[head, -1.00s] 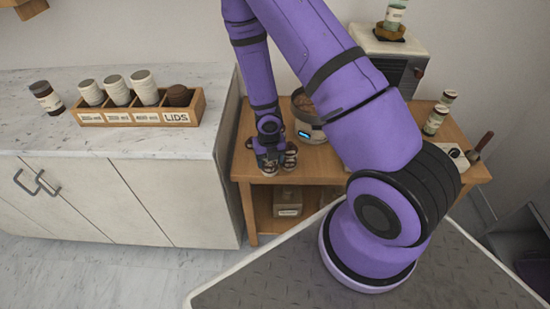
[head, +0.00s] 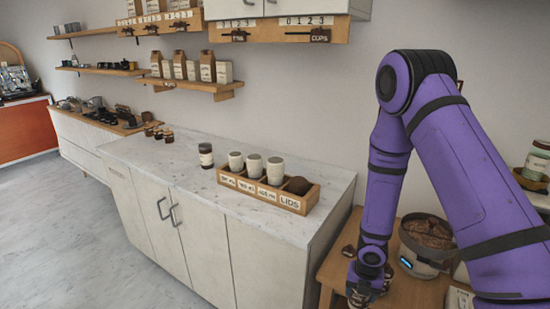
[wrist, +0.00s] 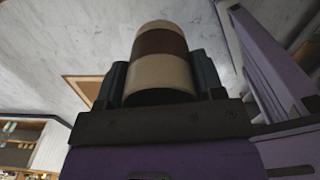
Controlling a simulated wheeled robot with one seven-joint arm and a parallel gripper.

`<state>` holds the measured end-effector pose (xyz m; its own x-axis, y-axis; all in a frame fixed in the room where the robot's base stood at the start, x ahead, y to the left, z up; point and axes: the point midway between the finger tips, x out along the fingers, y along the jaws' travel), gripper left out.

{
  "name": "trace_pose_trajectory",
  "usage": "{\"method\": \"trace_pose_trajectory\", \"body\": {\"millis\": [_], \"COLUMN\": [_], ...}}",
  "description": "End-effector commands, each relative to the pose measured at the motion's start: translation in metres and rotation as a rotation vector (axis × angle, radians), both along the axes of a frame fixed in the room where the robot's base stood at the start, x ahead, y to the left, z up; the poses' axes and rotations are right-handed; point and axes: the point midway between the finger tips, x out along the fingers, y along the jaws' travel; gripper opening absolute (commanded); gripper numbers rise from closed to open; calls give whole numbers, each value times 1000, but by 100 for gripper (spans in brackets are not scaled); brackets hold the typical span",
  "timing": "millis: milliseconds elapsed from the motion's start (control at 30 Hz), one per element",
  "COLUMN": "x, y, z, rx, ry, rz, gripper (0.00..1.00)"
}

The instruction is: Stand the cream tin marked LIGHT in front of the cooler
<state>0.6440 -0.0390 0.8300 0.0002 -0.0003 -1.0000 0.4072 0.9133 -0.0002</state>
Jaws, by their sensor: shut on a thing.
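My gripper (wrist: 160,85) is shut on a tin (wrist: 160,45), cream with a broad brown band, seen in the wrist view. No marking on the tin can be read. In the head view my gripper (head: 360,292) is low, by the left front of the small wooden table, and the held tin cannot be made out. A round pan of brown beans with a blue display (head: 425,245), which looks like the cooler, stands on that table, right of my gripper. My arm and the picture edge hide parts of the table.
A marble counter (head: 190,185) stands left, with a dark tin with a cream label (head: 205,156) and a wooden LIDS box (head: 262,194) holding several cups. The wooden table (head: 338,262) is partly cut off. Shelves (head: 190,86) hang above the counter. The floor (head: 90,240) is clear.

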Motion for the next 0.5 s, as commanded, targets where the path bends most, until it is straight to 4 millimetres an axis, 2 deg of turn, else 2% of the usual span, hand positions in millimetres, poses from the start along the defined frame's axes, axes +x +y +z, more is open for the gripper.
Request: {"method": "trace_pose_trajectory", "body": {"millis": [167,500], "x": [20,60], "y": [-13,-35], "z": [8,36], "rx": [3,3], "ry": [-3,-3], "rz": [-312,-1249], "gripper": [29,29]}}
